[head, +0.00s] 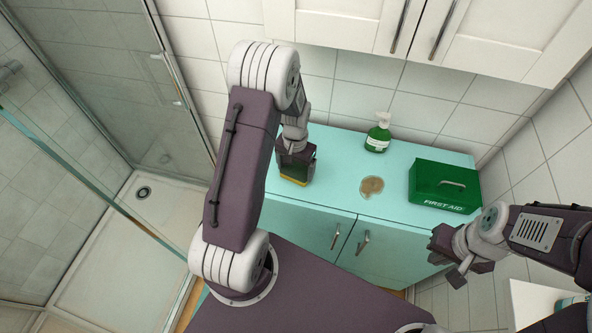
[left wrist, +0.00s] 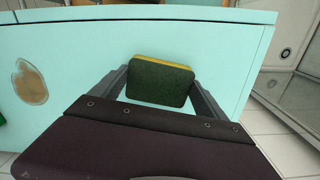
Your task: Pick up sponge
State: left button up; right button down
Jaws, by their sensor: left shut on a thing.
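The sponge is a small block with a dark green face and a yellow layer. In the left wrist view the sponge (left wrist: 160,82) sits between my two left fingers. My left gripper (head: 295,171) is shut on it over the left end of the turquoise counter (head: 335,150). In the head view only the sponge's lower part with its yellow edge (head: 293,181) shows clearly. I cannot tell whether it touches the counter. My right gripper (head: 447,268) is at the lower right, in front of the cabinet and away from the sponge; its finger gap is unclear.
A brown spill (head: 371,187) lies on the counter right of the sponge. A green first aid box (head: 444,184) stands at the right end. White wall cabinets (head: 480,40) hang above. A glass shower (head: 100,235) is at left.

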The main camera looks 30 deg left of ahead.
aim_at(296, 171)
pick_arm(q)
notch_tip(296, 171, up, 4)
jog(key=shift+w+d+r, duration=0.1)
jog(key=shift+r, duration=0.15)
jog(key=d+r, duration=0.6)
jog(key=d, duration=0.5)
jog(key=shift+w+d+r+b, duration=0.25)
jog(key=shift+w+r+b, duration=0.05)
jog(key=shift+w+b, duration=0.15)
